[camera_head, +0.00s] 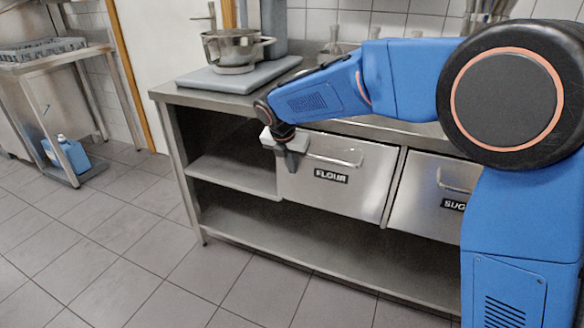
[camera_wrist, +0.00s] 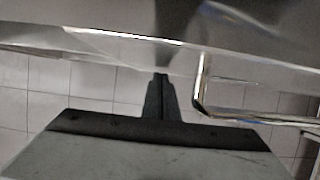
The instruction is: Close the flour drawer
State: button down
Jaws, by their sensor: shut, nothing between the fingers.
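The flour drawer (camera_head: 310,188) is a steel bin front with a black FLOUR label (camera_head: 331,176), under the worktop. It looks close to level with the sugar drawer front; I cannot tell whether a small gap remains. Its bar handle (camera_head: 340,159) shows in the wrist view (camera_wrist: 199,85), right of the fingers. My gripper (camera_head: 291,163) is shut and empty, pointing down in front of the drawer's upper left part, left of the handle. In the wrist view its fingertips (camera_wrist: 160,76) are together near the steel front (camera_wrist: 110,45). I cannot tell whether they touch it.
The sugar drawer (camera_head: 422,205) is to the right, partly hidden by my arm. Open shelves (camera_head: 232,174) lie left of and below the drawers. A pot (camera_head: 235,47) stands on a scale on the worktop. The tiled floor (camera_head: 150,235) in front is clear.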

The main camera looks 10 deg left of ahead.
jog(key=s+a+r, duration=0.1)
jog(key=s+r, duration=0.6)
jog(key=r, duration=0.2)
jog(key=s+d+r+m, duration=0.1)
jog(key=s+d+m, duration=0.3)
jog(key=d, duration=0.6)
jog(key=s+d+r+m, duration=0.1)
jog(key=s+d+m, duration=0.1)
jog(key=d+m, duration=0.6)
jog(key=s+d+r+m, duration=0.1)
jog(key=s+d+m, duration=0.25)
jog(key=d, duration=0.85)
jog(key=s+d+f+m, duration=0.4)
jog(key=s+d+m, duration=0.4)
jog(key=s+m, duration=0.1)
jog(key=s+d+f+m, duration=0.5)
jog(key=s+d+m, duration=0.2)
jog(key=s+m, duration=0.2)
jog(key=shift+s+d+y, duration=0.35)
jog(key=shift+s+y, duration=0.05)
jog(key=shift+s, duration=0.75)
jog(key=c, duration=2.4)
grip_release()
jog(key=shift+c, duration=0.2)
